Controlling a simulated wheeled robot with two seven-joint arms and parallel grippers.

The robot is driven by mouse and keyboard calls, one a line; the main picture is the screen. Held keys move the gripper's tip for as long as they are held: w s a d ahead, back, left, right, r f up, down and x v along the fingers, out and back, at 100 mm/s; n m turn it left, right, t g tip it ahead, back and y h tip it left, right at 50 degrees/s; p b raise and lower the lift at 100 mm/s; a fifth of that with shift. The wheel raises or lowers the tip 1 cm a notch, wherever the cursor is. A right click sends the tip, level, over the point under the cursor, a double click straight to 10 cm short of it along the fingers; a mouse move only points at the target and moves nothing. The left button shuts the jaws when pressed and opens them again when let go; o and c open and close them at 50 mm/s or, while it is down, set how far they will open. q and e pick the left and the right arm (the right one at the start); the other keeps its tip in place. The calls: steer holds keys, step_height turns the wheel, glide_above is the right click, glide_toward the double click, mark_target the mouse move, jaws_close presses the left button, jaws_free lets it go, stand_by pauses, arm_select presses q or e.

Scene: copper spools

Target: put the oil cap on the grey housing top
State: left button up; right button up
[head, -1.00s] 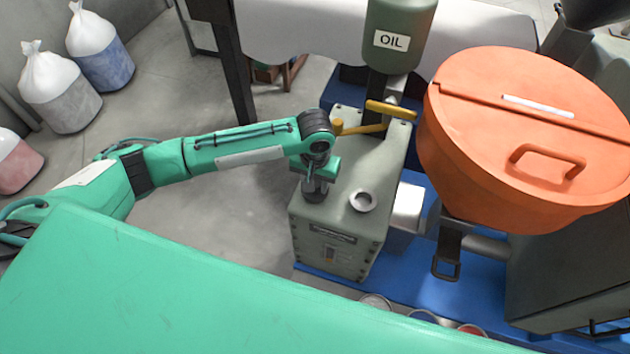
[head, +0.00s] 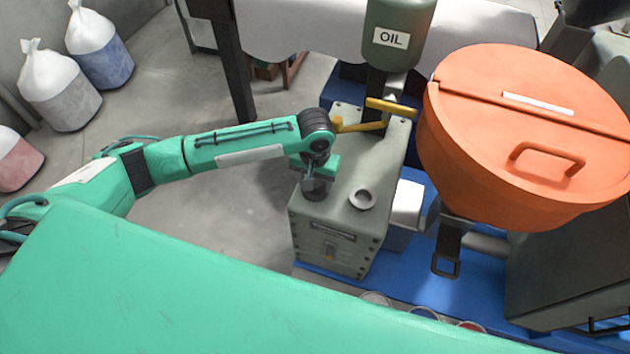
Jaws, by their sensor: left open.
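The grey housing (head: 345,228) stands in the middle of the head view. A pale round filler neck (head: 362,199) with a dark opening sits on its top, uncovered. A dark, round, cap-like piece (head: 314,189), which looks like the oil cap, is at the left part of the housing top. My left gripper (head: 318,176) points down right over this piece, left of the filler neck. It is open. The fingers are small and partly hidden by the wrist, so whether they touch the piece is unclear. My right gripper is out of view.
A yellow lever (head: 362,126) sticks out at the back of the housing top. Above it hangs a green OIL tank (head: 398,35). A large orange lidded tub (head: 525,140) stands close on the right. Filled bags (head: 60,92) stand far left.

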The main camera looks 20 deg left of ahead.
arm_select(q)
step_height(320, 180, up, 12)
steer(key=b, duration=0.2)
steer(key=shift+f, duration=0.25)
